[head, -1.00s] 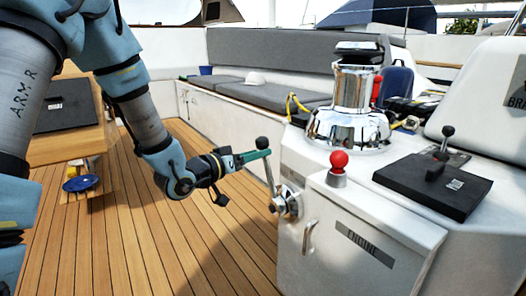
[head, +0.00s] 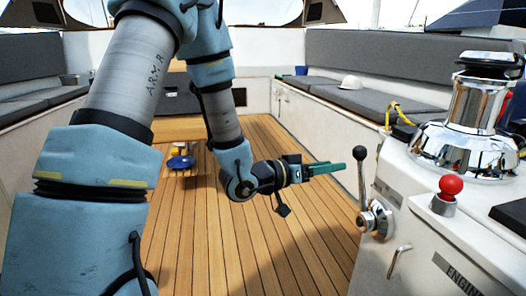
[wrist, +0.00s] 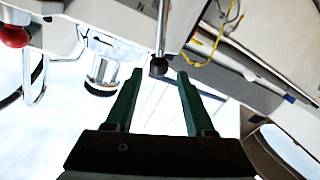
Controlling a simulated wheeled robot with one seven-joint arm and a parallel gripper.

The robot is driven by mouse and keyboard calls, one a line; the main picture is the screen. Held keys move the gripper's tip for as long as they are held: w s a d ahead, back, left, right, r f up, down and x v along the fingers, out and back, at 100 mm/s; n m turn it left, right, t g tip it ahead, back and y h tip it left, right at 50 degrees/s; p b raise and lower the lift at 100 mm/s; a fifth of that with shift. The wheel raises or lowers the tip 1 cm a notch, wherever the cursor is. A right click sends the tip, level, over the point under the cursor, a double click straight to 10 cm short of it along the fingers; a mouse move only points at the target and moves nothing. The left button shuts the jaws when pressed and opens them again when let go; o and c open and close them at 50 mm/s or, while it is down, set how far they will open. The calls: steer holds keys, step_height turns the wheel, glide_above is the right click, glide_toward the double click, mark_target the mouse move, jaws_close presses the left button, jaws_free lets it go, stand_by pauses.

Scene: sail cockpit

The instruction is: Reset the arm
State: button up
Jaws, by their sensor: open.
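My gripper (head: 335,168) is at the middle of the head view, over the deck, with its green fingers pointing right. It is empty. In the wrist view the two green fingers (wrist: 158,90) stand apart with nothing between them. A metal lever with a dark ball knob (head: 359,153) stands upright on the side of the engine console, to the right of the fingertips and apart from them. The knob also shows in the wrist view (wrist: 159,66), beyond the fingertips.
The white console carries a red knob (head: 450,188) and a chrome winch (head: 465,125). A yellow rope (head: 398,112) lies behind it. Grey cushioned benches line both sides, with a white cap (head: 350,82) on the right one. The wooden deck is open.

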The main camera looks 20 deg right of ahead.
steer(key=w+a+f+n+t+y, duration=0.25)
steer(key=w+a+y, duration=0.3)
steer(key=a, duration=0.35)
steer(key=w+a+f+n+t+y, duration=0.25)
steer(key=w+a+y, duration=0.3)
steer(key=a, duration=0.45)
steer(key=a+f+n+y, duration=0.2)
steer(key=a+y, duration=0.1)
steer(key=a, duration=0.6)
steer(key=s+a+r+n+g+y, duration=0.25)
steer(key=s+a+n+g, duration=0.25)
steer(key=s+a, duration=0.65)
step_height(320, 180, up, 27)
steer(key=p, duration=2.8)
steer(key=shift+w+d+m, duration=0.2)
steer(key=shift+d+m, duration=0.1)
steer(key=shift+d, duration=0.15)
